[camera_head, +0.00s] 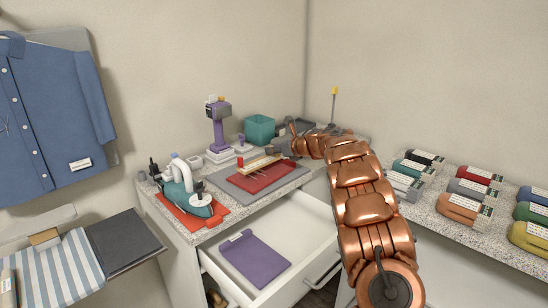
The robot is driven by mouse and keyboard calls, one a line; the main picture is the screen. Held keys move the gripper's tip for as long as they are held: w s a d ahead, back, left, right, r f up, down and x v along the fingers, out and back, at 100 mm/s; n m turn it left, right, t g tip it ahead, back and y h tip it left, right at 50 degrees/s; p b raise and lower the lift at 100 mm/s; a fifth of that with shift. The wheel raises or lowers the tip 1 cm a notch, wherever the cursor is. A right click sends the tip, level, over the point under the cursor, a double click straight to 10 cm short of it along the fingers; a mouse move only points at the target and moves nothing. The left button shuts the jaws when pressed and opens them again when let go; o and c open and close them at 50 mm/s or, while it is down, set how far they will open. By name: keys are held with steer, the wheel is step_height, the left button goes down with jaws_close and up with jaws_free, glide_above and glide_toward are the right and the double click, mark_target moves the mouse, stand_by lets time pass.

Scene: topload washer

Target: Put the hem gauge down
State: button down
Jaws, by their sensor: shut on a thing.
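My gripper (279,150) is small and dark in the head view, at the back of the speckled counter. It points left, over the right part of a grey mat (236,186). A pale narrow bar (259,164), probably the hem gauge, lies at or just left of the fingertips, over a folded red cloth (268,178) on the mat. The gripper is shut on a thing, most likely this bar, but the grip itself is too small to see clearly. I cannot tell whether the bar touches the cloth.
A teal iron (187,200) stands on an orange-red mat at left. A purple device (218,125) and a teal box (260,130) stand behind. Below, an open white drawer (305,238) holds a purple board (254,259). Rolled fabrics (459,207) fill the right counter.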

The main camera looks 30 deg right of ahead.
mark_target(279, 157)
steer(key=shift+w+f, duration=0.1)
steer(key=shift+w, duration=0.1)
steer(key=shift+f, duration=1.65)
steer(key=shift+f, duration=0.2)
steer(key=c, duration=1)
jaws_free()
steer(key=shift+o, duration=0.2)
steer(key=shift+s+d+r, duration=0.1)
steer(key=shift+s+r, duration=0.05)
steer(key=shift+r, duration=0.05)
steer(key=b+v, duration=0.2)
steer(key=v, duration=1)
steer(key=shift+b, duration=0.3)
